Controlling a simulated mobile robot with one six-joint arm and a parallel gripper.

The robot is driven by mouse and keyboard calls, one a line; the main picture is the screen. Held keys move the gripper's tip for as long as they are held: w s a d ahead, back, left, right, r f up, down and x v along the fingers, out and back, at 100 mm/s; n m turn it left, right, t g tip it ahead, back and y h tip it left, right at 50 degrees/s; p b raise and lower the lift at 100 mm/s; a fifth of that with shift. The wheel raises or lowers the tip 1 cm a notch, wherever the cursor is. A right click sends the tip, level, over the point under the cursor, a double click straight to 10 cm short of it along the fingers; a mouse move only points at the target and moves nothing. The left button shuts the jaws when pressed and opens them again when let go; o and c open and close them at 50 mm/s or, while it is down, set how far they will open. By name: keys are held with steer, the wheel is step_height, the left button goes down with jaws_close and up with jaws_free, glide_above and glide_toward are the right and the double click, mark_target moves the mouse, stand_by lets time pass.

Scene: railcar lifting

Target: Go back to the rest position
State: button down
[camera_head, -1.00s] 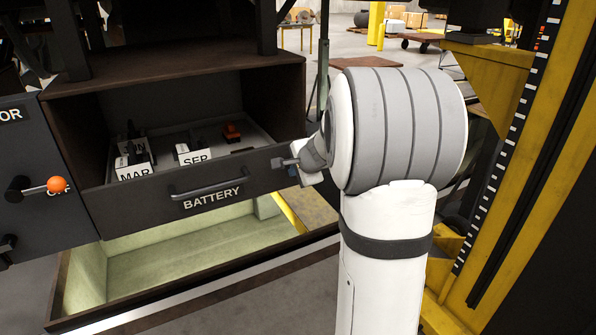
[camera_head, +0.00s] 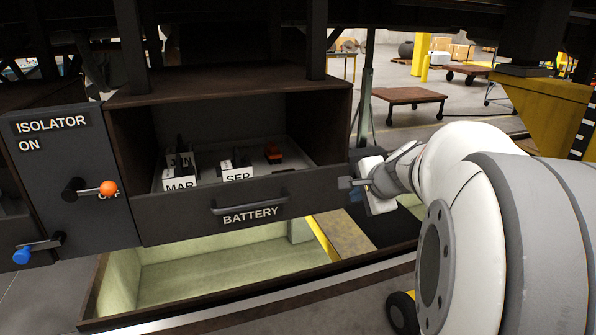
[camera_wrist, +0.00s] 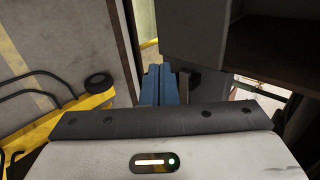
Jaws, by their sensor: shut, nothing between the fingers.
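My gripper shows in the wrist view (camera_wrist: 158,84) with its two blue fingers side by side, shut and empty. In the head view my gripper (camera_head: 354,194) is small and partly hidden, just right of the right end of the open battery drawer (camera_head: 330,183). I cannot tell whether it touches the drawer or the box. My white and grey arm fills the lower right of the head view.
The drawer holds labelled blocks (camera_head: 181,182) and an orange piece (camera_head: 273,153). The isolator panel (camera_head: 70,190) with an orange-knobbed lever (camera_head: 108,188) stands left.

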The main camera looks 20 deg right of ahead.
steer(key=s+a+f+n+g+y, duration=0.1)
steer(key=s+a+f+n+g, duration=0.1)
steer(key=s+a+n, duration=0.4)
steer(key=s+a+f+n+g, duration=0.15)
steer(key=s+a+n, duration=0.25)
steer(key=a, duration=0.4)
steer(key=s+a+f+n+g, duration=0.1)
steer(key=s+f+n, duration=0.1)
steer(key=s, duration=0.3)
steer(key=s+a+f+n+g+h, duration=0.1)
steer(key=s+f+n+g, duration=0.1)
steer(key=s+n, duration=0.3)
steer(key=shift+s+a+f+n, duration=0.3)
steer(key=shift+s+a+f, duration=0.1)
steer(key=shift+f, duration=0.15)
